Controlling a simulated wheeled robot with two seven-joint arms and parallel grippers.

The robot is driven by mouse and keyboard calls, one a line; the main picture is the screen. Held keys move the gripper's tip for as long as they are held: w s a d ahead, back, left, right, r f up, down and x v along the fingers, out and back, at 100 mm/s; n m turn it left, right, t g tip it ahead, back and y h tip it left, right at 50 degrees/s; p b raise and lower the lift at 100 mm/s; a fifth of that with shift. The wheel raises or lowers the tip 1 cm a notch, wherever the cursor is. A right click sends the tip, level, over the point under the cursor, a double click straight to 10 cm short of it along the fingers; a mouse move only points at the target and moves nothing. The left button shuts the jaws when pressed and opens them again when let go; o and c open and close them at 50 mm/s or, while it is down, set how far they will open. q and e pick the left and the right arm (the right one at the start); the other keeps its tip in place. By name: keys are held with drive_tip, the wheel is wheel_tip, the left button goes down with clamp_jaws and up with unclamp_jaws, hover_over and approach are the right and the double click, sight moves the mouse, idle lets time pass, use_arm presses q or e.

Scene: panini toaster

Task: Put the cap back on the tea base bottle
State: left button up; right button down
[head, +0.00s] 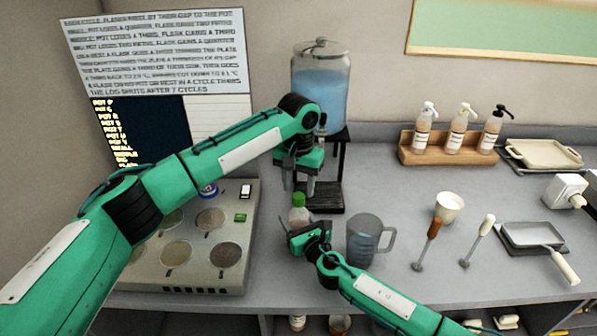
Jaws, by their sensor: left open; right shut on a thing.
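A small pale bottle (298,214) stands upright near the middle of the counter, with a green cap (298,199) at its top. I cannot tell whether the cap is fully seated. My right gripper (297,236) is shut on the bottle's lower part, which its jaws hide. My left gripper (299,186) is open, pointing down just above the green cap, with its fingers to either side. No label on the bottle is readable.
A clear jug (366,240) stands close to the right of my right gripper. Behind is a blue-liquid dispenser (320,88) on a dark stand (341,160). A hotplate panel (232,265) lies left. Whisks, a white cup (449,207) and trays are on the right.

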sight(298, 195)
use_arm(q)
drive_tip(key=shift+f, duration=1.55)
clamp_jaws()
drive_tip(key=shift+o, duration=0.6)
unclamp_jaws()
drive_tip(key=shift+r, duration=0.1)
wheel_tip(298, 195, up, 12)
